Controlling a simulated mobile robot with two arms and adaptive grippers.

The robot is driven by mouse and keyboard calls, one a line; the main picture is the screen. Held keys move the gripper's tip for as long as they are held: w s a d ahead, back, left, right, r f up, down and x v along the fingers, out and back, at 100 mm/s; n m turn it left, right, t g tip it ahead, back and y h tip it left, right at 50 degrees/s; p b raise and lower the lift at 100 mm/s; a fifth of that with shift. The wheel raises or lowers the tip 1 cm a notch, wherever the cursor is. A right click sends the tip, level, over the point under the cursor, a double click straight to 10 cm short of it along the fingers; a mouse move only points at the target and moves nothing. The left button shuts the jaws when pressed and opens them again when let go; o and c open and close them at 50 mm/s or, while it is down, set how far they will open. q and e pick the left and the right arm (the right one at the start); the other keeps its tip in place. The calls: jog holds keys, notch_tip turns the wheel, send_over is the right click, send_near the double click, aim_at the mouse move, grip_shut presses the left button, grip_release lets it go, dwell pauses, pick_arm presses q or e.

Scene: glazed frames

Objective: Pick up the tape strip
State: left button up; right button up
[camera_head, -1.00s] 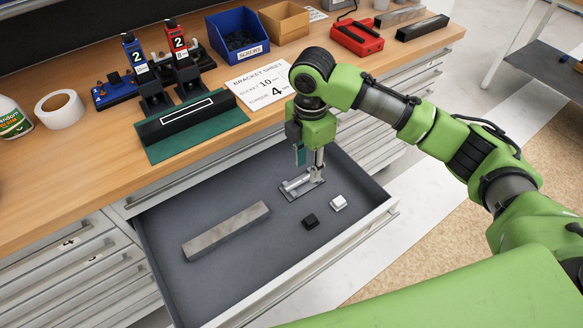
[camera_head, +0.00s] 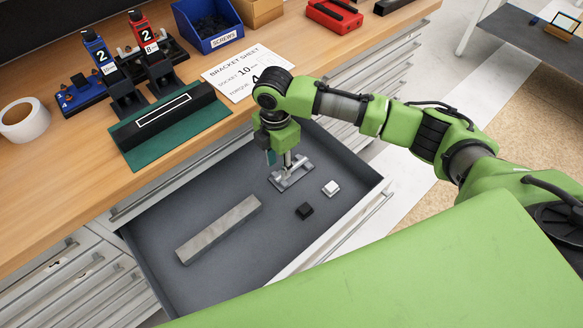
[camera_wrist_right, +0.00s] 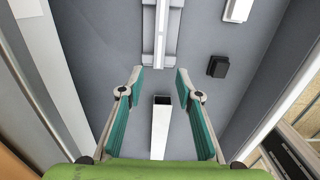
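I cannot tell for certain which thing is the tape strip. A white outlined strip (camera_head: 164,110) lies on top of a long black block on a green mat (camera_head: 204,118) on the bench. In the open drawer, a silver bracket-like piece (camera_head: 302,174) lies under my right gripper (camera_head: 281,160); it also shows at the top of the right wrist view (camera_wrist_right: 161,35). My right gripper's teal fingers are apart in that view. A pale square-ended bar (camera_wrist_right: 160,130) shows between them, touching neither; its depth is unclear. My left gripper is not in view.
The drawer also holds a long grey bar (camera_head: 218,230), a black block (camera_head: 304,210) and a white block (camera_head: 331,188). The drawer's front wall (camera_head: 350,222) is near. On the bench are a white tape roll (camera_head: 24,120), a blue screw bin (camera_head: 211,22) and a bracket sheet (camera_head: 240,78).

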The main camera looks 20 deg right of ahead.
aim_at(279, 178)
jog(key=shift+w+f, duration=0.15)
jog(key=shift+f, duration=2.15)
jog(key=c, duration=0.8)
